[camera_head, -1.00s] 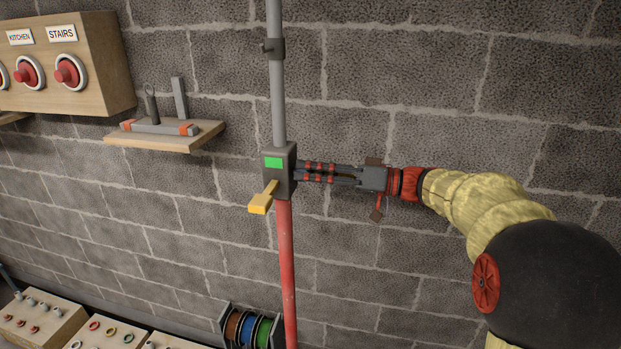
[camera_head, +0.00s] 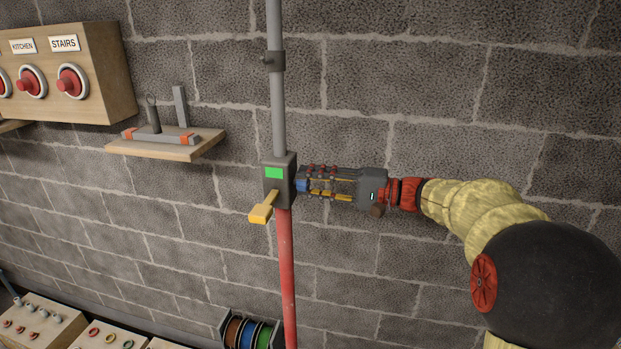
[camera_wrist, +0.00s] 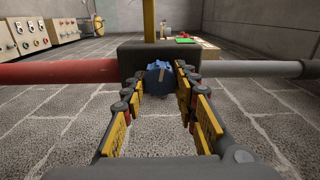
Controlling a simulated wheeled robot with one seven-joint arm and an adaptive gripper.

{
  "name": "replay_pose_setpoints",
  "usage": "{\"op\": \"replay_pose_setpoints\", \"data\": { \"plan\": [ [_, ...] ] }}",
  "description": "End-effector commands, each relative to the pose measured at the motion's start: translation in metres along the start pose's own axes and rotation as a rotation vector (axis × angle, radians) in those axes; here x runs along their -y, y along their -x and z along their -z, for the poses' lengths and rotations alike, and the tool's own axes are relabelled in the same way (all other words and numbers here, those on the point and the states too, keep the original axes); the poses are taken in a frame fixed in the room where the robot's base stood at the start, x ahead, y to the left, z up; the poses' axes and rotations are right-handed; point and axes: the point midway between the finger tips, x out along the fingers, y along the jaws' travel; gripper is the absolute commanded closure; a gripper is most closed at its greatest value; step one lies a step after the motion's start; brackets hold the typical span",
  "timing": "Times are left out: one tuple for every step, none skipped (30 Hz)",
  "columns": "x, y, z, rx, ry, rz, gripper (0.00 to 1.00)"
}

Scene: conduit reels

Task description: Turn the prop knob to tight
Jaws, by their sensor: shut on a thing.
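The prop is a vertical pole, grey above and red below, with a dark grey box (camera_head: 279,180) at the joint. The box carries a green patch on its front and a yellow lever (camera_head: 263,208) below it. A blue knob (camera_head: 302,185) sticks out from the right side of the box; it also shows in the wrist view (camera_wrist: 160,78) with a pale mark on its face. My gripper (camera_head: 310,187) reaches in from the right, its fingers on either side of the knob and shut on it. The fingertips partly hide the knob in the head view.
A wall shelf (camera_head: 165,145) with a small tool stands left of the pole. A wooden panel (camera_head: 60,75) with red knobs labelled KITCHEN and STAIRS hangs at upper left. Cable reels (camera_head: 250,333) sit by the pole's foot. The block wall on the right is bare.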

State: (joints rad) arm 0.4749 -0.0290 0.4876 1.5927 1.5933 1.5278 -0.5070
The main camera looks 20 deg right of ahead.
Motion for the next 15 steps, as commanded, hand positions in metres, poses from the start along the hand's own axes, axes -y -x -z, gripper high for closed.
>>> {"op": "replay_pose_setpoints", "data": {
  "plan": [
    [0.0016,0.0001,0.0003,-0.001,-0.045,-0.001,0.96],
    [0.0017,0.0001,0.0004,-0.001,-0.074,-0.001,0.96],
    [0.0018,0.0001,0.0004,-0.001,-0.111,-0.001,0.96],
    [0.0019,0.0001,0.0004,-0.001,-0.14,-0.001,0.96],
    [0.0019,0.0001,0.0004,-0.001,-0.168,-0.001,0.96],
    [0.0019,0.0001,0.0003,-0.001,-0.206,-0.001,0.96],
    [0.0019,0.0001,0.0003,-0.001,-0.235,-0.001,0.96],
    [0.0018,0.0001,0.0002,-0.001,-0.264,-0.001,0.96],
    [0.0016,0.0001,0.0002,-0.001,-0.303,-0.001,0.96],
    [0.0015,0.0001,0.0002,-0.001,-0.331,-0.001,0.96],
    [0.0014,0.0001,0.0003,-0.001,-0.359,-0.001,0.96],
    [0.0014,0.0001,0.0003,-0.001,-0.397,-0.001,0.96],
    [0.0014,0.0001,0.0003,-0.001,-0.426,-0.001,0.96],
    [0.0014,0.0001,0.0003,-0.001,-0.455,-0.001,0.96],
    [0.0015,0.0001,0.0002,-0.001,-0.493,-0.001,0.96]
  ]
}}
